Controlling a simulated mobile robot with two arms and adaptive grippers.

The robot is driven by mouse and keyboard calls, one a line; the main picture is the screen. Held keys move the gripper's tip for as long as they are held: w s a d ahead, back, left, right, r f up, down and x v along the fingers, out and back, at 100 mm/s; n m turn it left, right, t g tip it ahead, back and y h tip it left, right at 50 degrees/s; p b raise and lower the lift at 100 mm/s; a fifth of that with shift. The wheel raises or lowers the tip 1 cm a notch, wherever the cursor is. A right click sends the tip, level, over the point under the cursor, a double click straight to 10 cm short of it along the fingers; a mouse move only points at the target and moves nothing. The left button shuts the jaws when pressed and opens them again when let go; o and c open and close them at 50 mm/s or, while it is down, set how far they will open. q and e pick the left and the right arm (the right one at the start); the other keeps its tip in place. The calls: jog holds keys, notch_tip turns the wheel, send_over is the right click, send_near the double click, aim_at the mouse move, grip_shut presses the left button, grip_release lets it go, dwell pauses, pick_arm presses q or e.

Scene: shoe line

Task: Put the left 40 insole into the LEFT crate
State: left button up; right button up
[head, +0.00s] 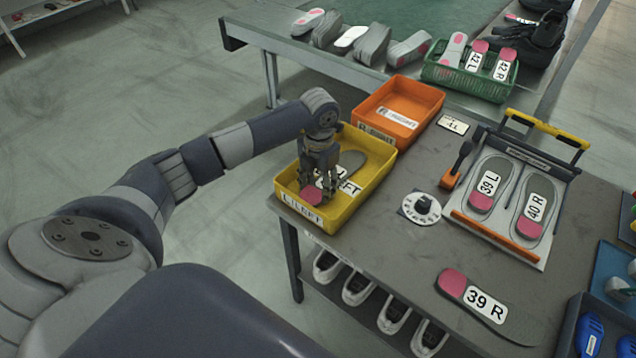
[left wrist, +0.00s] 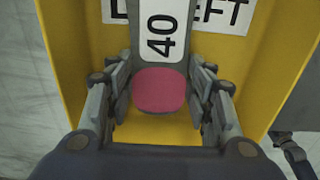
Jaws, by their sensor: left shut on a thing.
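The insole (head: 311,197) is grey with a pink heel and a white label. In the left wrist view the label on this insole (left wrist: 160,93) reads 40; its side letter is cut off. The yellow LEFT crate (head: 378,178) stands at the table's left edge. My left gripper (head: 317,188) is down inside this crate, shut on the insole near its pink heel. The insole lies within the crate walls; I cannot tell whether it touches the floor. My right gripper is in neither view.
An orange RIGHT crate (head: 428,95) stands just behind the yellow one. A fixture (head: 497,240) holds insoles 39 L and 40 R. A 39 R insole (head: 462,290) lies at the front. A dial (head: 421,207) sits mid-table. A green basket (head: 440,76) stands behind.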

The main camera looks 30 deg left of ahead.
pick_arm(q)
jog(key=o, duration=0.5)
jog(key=shift+f, duration=0.1)
jog(key=o, duration=0.5)
jog(key=shift+c, duration=0.2)
jog(key=shift+r, duration=0.55)
notch_tip(320, 180, up, 11)
jog(key=b, duration=0.1)
jog(key=shift+r, duration=0.15)
jog(key=shift+s+d, duration=0.1)
